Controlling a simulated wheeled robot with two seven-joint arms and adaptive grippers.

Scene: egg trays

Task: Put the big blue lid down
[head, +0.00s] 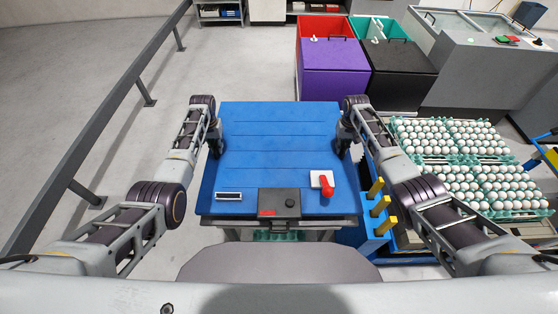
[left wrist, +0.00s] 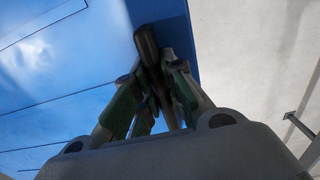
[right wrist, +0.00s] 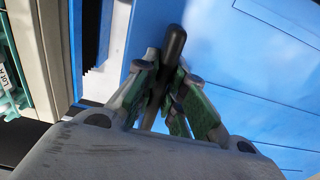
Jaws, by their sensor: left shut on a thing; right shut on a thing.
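The big blue lid (head: 278,150) lies flat in front of me in the head view, above a stand with a dark front panel. My left gripper (head: 216,146) is at the lid's left edge, shut on a dark bar handle that shows in the left wrist view (left wrist: 147,45). My right gripper (head: 343,142) is at the lid's right edge, shut on a matching dark handle that shows in the right wrist view (right wrist: 174,45). The lid looks level. Whether it rests on the body below cannot be told.
A red lever on a white plate (head: 322,180) and a dark panel (head: 279,202) sit at the near edge. A blue rack with yellow handles (head: 376,215) and egg trays (head: 460,160) stand right. Purple (head: 335,68) and black (head: 400,70) bins stand behind. A rail (head: 110,100) runs left.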

